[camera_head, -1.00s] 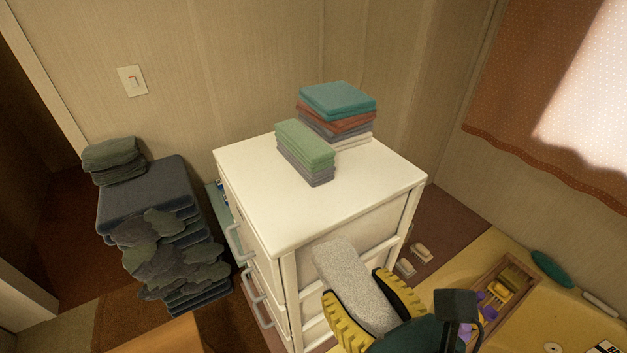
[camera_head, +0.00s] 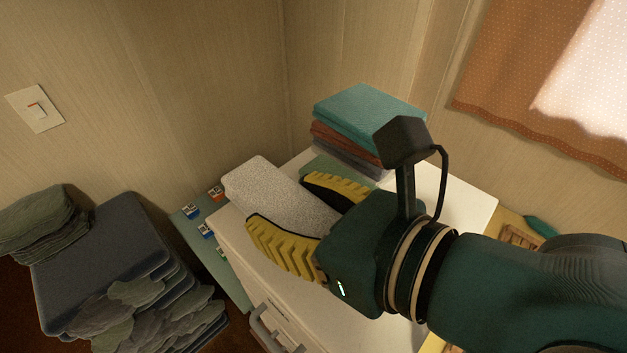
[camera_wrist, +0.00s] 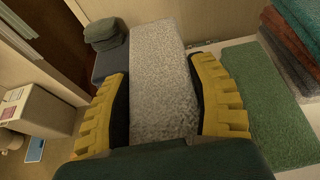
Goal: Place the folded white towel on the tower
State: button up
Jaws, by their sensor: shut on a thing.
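A folded white towel (camera_head: 270,190), speckled and light grey in this light, is clamped between the yellow fingers of my gripper (camera_head: 278,205). The towel also shows between the fingers in the wrist view (camera_wrist: 163,85), with its far end reaching past the fingertips. My gripper and towel are over the left part of the white drawer tower (camera_head: 465,200). I cannot tell whether the towel touches the top.
A stack topped by a teal towel (camera_head: 365,115) stands behind the green one. A dark stool-like stack with draped cloths (camera_head: 100,240) stands at the left. Small boxes (camera_head: 215,192) sit on a ledge left of the tower. The tower top's right part looks bare.

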jog(key=f, duration=0.3)
jog(key=f+p, duration=0.1)
jog(key=f, duration=0.5)
jog(key=shift+s+d+f, duration=0.1)
jog(key=shift+s+d, duration=0.1)
jog(key=shift+s, duration=0.05)
jog(key=shift+f, duration=0.4)
jog(key=shift+f, duration=0.25)
jog(key=o, duration=1.2)
jog(key=shift+r, duration=0.1)
